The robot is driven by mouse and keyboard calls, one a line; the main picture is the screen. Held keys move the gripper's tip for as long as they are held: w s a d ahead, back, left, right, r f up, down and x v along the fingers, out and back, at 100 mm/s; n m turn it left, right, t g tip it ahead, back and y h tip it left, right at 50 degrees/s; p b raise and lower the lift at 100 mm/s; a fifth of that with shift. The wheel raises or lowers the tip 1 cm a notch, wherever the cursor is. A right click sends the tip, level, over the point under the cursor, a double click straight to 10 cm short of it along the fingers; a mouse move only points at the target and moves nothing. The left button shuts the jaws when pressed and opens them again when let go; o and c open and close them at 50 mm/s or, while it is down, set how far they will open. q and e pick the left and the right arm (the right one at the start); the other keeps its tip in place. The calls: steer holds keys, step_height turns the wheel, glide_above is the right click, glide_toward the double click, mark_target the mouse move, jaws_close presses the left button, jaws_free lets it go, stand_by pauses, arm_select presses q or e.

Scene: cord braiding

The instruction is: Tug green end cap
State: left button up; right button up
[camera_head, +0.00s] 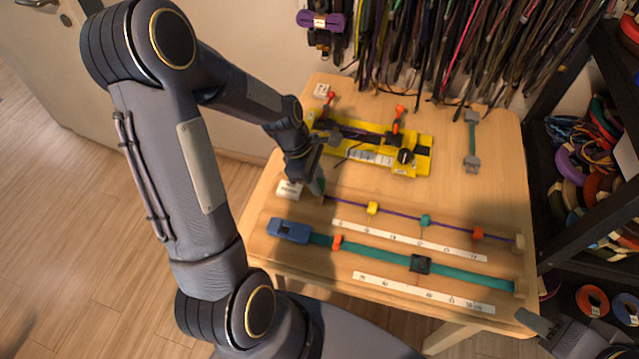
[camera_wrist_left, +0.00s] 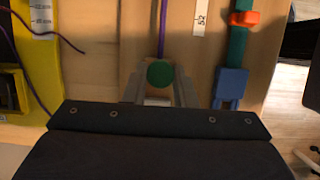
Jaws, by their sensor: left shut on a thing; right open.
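The green end cap (camera_wrist_left: 160,74) sits at the near end of a thin purple cord (camera_wrist_left: 162,30). My left gripper (camera_wrist_left: 160,92) is shut on the cap, with one finger on each side of it. In the head view the left gripper (camera_head: 318,188) is at the left end of the purple cord (camera_head: 400,212), low over the table; the arm partly hides the cap there. The cord runs straight to the right through yellow, teal and orange beads. My right gripper (camera_head: 545,325) shows only partly at the lower right, open and away from the cords.
A teal strap with a blue buckle (camera_head: 289,230) lies parallel, nearer the front. White ruler strips (camera_head: 408,240) lie beside both lines. A yellow jig (camera_head: 425,158) with red-topped clamps stands behind.

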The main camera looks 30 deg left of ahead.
arm_select(q)
steer(key=shift+f, duration=0.15)
stand_by(0.7)
steer(key=o, duration=0.8)
steer(key=shift+o, duration=0.6)
steer(key=shift+o, duration=1.1)
steer(key=p+v, duration=0.5)
steer(key=v, duration=0.1)
